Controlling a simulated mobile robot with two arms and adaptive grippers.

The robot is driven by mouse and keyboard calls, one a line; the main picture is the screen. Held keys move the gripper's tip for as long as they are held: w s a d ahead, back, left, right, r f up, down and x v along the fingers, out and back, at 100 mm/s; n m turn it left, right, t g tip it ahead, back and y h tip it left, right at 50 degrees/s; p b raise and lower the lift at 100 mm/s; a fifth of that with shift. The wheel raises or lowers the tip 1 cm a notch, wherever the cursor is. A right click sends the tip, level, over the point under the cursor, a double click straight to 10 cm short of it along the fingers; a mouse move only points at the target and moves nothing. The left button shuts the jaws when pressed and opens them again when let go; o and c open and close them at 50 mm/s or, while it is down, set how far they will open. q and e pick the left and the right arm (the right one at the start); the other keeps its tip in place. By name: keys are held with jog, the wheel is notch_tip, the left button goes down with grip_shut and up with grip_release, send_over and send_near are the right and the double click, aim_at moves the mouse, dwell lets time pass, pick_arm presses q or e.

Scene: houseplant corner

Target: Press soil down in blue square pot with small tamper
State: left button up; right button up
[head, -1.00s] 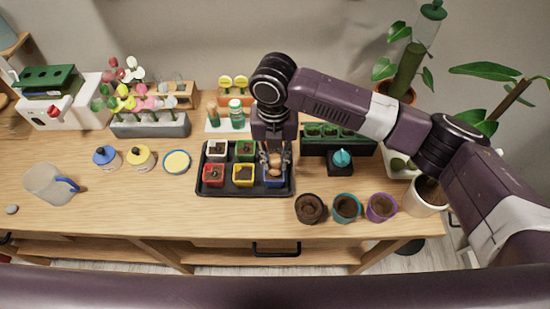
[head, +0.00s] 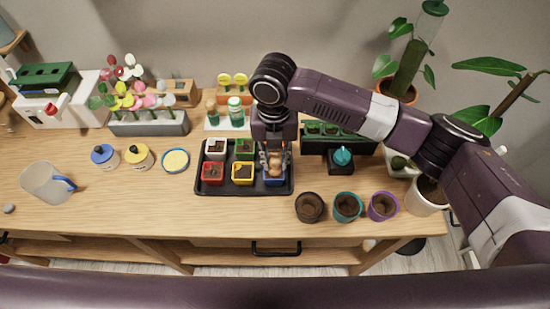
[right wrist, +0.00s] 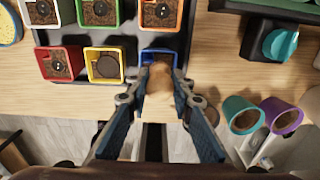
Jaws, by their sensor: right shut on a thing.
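The blue square pot (head: 274,181) sits at the front right of the black tray (head: 222,192). In the right wrist view, the blue pot (right wrist: 148,53) is partly covered by the tamper, so its soil is mostly hidden. The small tamper (right wrist: 159,80) has a rounded, light wooden handle. It stands at the blue pot, with its lower end hidden. My right gripper (head: 274,160) points down over the pot and is shut on the tamper's handle. Its two fingers (right wrist: 158,95) lie on either side of the wood. My left gripper is not in view.
Red (head: 212,179), yellow (head: 243,180), white (head: 216,145) and green (head: 245,146) pots stand close by in the tray. Brown (head: 310,208), teal (head: 347,208) and purple (head: 382,207) round pots stand to the right.

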jog(key=shift+f, duration=0.5)
jog(key=shift+f, duration=0.15)
dwell(1.9)
notch_tip(320, 180, up, 7)
jog(key=p, duration=0.7)
jog(key=shift+d, duration=0.1)
dwell(0.6)
